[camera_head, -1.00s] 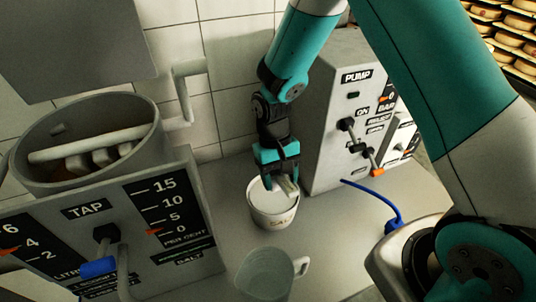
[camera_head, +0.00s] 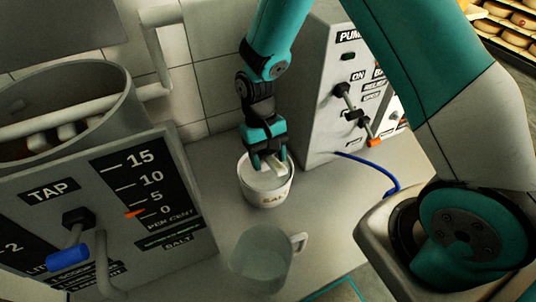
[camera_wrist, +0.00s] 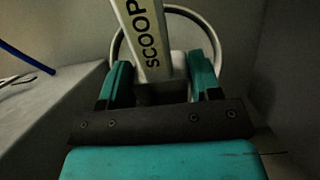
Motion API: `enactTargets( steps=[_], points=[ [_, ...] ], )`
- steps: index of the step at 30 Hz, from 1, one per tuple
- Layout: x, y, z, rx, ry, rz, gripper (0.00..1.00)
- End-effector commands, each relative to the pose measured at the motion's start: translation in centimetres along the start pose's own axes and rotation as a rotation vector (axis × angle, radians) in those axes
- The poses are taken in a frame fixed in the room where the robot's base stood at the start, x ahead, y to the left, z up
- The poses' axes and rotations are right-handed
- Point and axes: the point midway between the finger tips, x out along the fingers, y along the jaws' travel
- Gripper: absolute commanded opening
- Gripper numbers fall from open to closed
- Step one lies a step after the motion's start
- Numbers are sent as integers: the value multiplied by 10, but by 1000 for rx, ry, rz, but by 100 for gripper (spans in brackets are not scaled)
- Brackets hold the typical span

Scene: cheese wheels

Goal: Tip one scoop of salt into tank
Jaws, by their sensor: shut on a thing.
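The white salt tub (camera_head: 266,186) stands on the grey bench, its label partly readable. My gripper (camera_head: 268,160) points down into the mouth of the tub. In the wrist view my gripper (camera_wrist: 160,85) is shut on the scoop (camera_wrist: 144,35), whose pale handle carries the word SCOOP. The handle also shows between the fingers in the head view (camera_head: 279,168). The bowl of the scoop is hidden, so I cannot tell whether it holds salt. The grey round tank (camera_head: 112,90) stands behind the tap panel at the left. The salt gauge (camera_head: 150,192) has an orange pointer near 0.
A clear jug (camera_head: 262,262) with a handle stands in front of the tub. The tap panel (camera_head: 50,225) has a blue-ended lever. The pump box (camera_head: 318,110) stands at the right, with a blue hose (camera_head: 385,172) on the bench. Cheese wheels (camera_head: 510,35) lie on racks at the far right.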

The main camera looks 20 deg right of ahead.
Motion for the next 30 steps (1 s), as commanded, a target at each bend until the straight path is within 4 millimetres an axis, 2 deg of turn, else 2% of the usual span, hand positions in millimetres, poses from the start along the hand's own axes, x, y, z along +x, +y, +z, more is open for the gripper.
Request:
enactTargets(
  steps=[1,6,11,30],
  points=[
    [8,0,-3,0,0,0,35],
    [19,0,-7,0,-2,0,35],
    [14,0,-5,0,0,0,35],
    [-36,0,13,0,0,0,35]
  ],
)
